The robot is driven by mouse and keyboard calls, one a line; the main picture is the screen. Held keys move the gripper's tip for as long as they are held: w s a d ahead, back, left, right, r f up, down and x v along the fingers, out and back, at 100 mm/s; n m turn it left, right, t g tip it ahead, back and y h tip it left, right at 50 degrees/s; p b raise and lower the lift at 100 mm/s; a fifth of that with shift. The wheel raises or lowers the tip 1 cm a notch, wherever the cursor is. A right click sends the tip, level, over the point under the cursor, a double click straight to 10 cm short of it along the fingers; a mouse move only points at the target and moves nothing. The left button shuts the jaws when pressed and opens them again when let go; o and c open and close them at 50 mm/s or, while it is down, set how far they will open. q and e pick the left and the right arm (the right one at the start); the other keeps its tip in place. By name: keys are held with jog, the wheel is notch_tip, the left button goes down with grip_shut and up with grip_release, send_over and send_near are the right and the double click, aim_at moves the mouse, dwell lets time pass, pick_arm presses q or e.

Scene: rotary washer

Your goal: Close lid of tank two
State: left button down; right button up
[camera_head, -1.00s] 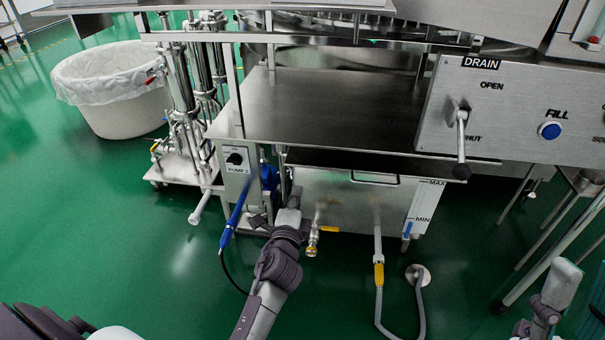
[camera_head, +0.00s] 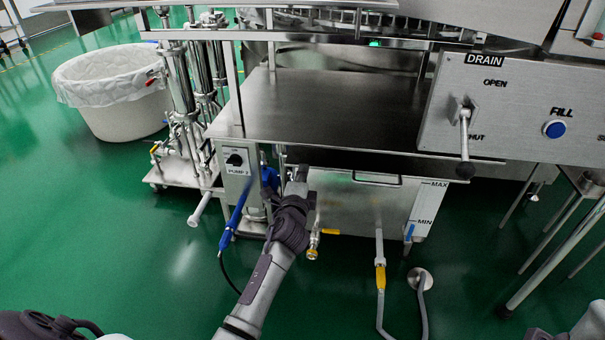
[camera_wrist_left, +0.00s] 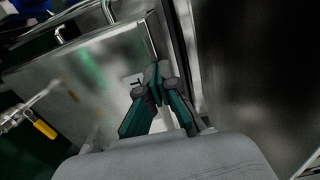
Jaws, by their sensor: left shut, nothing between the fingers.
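The steel tank (camera_head: 345,205) with MAX and MIN marks stands under the steel worktop, right of the PUMP 2 box. A thin handle (camera_head: 375,182) shows at its upper front edge, below a dark strip that may be its lid; I cannot tell how far the lid is open. My left gripper (camera_head: 299,174) is at the tank's upper left corner, under the worktop edge. In the left wrist view the gripper (camera_wrist_left: 160,72) is shut and empty, its fingertips close to the steel panel (camera_wrist_left: 85,75). Whether they touch it is unclear. Only part of my right arm shows at the bottom right.
The PUMP 2 box (camera_head: 237,172) and a blue part (camera_head: 236,215) are just left of my left gripper. A yellow-handled valve (camera_head: 314,240) and a hose (camera_head: 380,270) stick out at the tank's front. The worktop (camera_head: 330,110) and DRAIN panel (camera_head: 505,115) hang above.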

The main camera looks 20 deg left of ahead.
aim_at(306, 155)
pick_arm(q)
jog(key=b+x, duration=0.2)
jog(key=x, duration=0.5)
jog(key=shift+f+b, duration=0.2)
jog(key=shift+b, duration=0.1)
jog(key=shift+w+a+r, duration=0.15)
jog(key=shift+w, duration=0.35)
jog(key=shift+s, duration=0.2)
